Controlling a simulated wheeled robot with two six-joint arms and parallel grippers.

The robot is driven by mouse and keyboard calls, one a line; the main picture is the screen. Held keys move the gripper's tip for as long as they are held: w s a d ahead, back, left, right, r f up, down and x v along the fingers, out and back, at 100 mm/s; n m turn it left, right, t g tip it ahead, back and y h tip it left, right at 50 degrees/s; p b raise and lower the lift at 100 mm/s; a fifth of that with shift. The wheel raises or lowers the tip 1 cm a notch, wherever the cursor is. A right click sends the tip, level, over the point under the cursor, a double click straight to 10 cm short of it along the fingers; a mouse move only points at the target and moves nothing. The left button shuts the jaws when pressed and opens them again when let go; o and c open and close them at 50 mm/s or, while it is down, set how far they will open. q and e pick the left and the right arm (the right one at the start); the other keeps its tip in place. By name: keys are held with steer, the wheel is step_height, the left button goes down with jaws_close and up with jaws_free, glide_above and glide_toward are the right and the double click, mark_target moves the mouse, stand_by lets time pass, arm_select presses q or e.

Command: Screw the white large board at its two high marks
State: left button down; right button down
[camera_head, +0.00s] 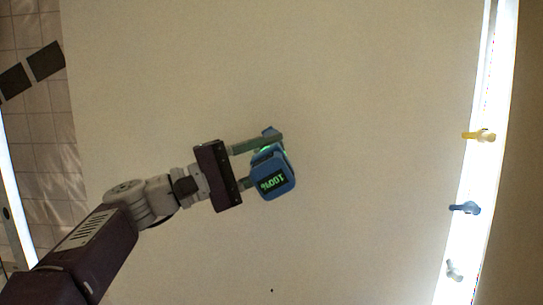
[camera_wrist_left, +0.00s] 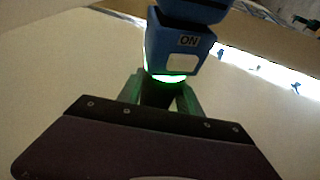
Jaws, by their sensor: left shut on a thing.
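The large white board (camera_head: 375,110) fills most of the head view as a broad pale surface. My left gripper (camera_head: 262,161) is in front of the middle of the board, shut on a blue power tool (camera_head: 276,187). The tool's display reads 100%, and a green light glows beside the fingers. In the left wrist view the tool (camera_wrist_left: 180,48) shows an ON label between the fingers (camera_wrist_left: 160,92). I cannot tell whether the tool touches the board. A small dark dot (camera_head: 271,290) is low on the board; no other mark is clear. My right gripper is out of view.
A bright strip (camera_head: 480,110) runs down the right side. A yellow fitting (camera_head: 478,135), a blue fitting (camera_head: 464,208) and a pale fitting (camera_head: 454,270) stand along it. A tiled surface (camera_head: 35,130) with dark squares (camera_head: 46,62) shows at the left.

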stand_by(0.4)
arm_select(q)
steer(key=shift+s+f+b, duration=0.15)
steer(key=shift+s+b, duration=0.5)
steer(key=shift+b, duration=0.35)
steer(key=shift+s+a+b, duration=0.1)
steer(key=shift+s+b, duration=0.2)
steer(key=shift+s, duration=0.25)
steer(key=shift+s+b, duration=0.3)
steer(key=shift+s, duration=0.55)
steer(key=shift+w, duration=0.15)
